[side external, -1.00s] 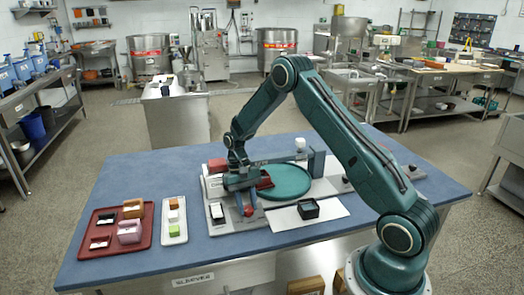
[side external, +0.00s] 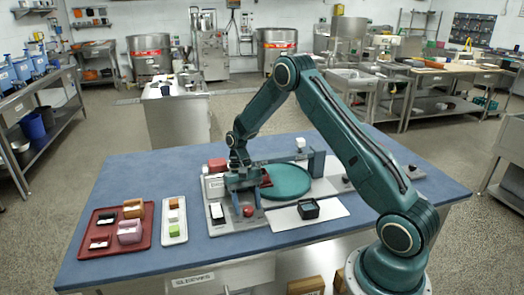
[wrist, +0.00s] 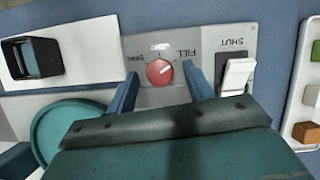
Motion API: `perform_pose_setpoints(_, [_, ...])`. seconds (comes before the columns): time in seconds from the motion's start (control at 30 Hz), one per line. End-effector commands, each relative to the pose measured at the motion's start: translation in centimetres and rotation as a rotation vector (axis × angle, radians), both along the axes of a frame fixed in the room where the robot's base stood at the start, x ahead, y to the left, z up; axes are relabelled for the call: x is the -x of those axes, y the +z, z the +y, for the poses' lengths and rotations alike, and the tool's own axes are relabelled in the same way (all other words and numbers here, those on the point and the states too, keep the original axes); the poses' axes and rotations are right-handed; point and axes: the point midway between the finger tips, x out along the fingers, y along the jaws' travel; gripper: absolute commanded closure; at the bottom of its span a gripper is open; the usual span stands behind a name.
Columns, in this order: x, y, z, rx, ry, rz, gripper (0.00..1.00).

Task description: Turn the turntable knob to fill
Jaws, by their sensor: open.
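The red round knob (wrist: 159,72) sits on a grey panel, with a FILL label (wrist: 188,52) printed upside down beside it in the wrist view. Another label on its other side is too small to read. I cannot tell clearly which mark the knob points at. In the side view the knob (side external: 249,211) is at the panel's front. My gripper (wrist: 163,88) is open, one blue finger on each side of the knob, apart from it in the picture. In the side view my gripper (side external: 246,197) points down at the panel. The teal turntable (side external: 286,182) lies behind to the right.
A white switch (wrist: 237,75) marked SHUT is close to one finger. A dark square cup (side external: 309,208) stands on a white plate to the right. A red tray (side external: 93,248) and a white tray (side external: 174,238) with small blocks lie to the left.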

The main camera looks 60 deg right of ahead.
Motion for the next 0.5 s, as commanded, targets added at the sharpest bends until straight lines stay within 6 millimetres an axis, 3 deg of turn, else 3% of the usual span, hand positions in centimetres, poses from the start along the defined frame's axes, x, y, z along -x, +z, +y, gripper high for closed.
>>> perform_pose_setpoints(0.27, [-0.2, 0.5, -0.2, 0.001, 0.0, -0.002, 0.48])
perform_pose_setpoints(0.5, [-0.9, 2.6, -0.7, 0.001, -0.001, -0.003, 0.48])
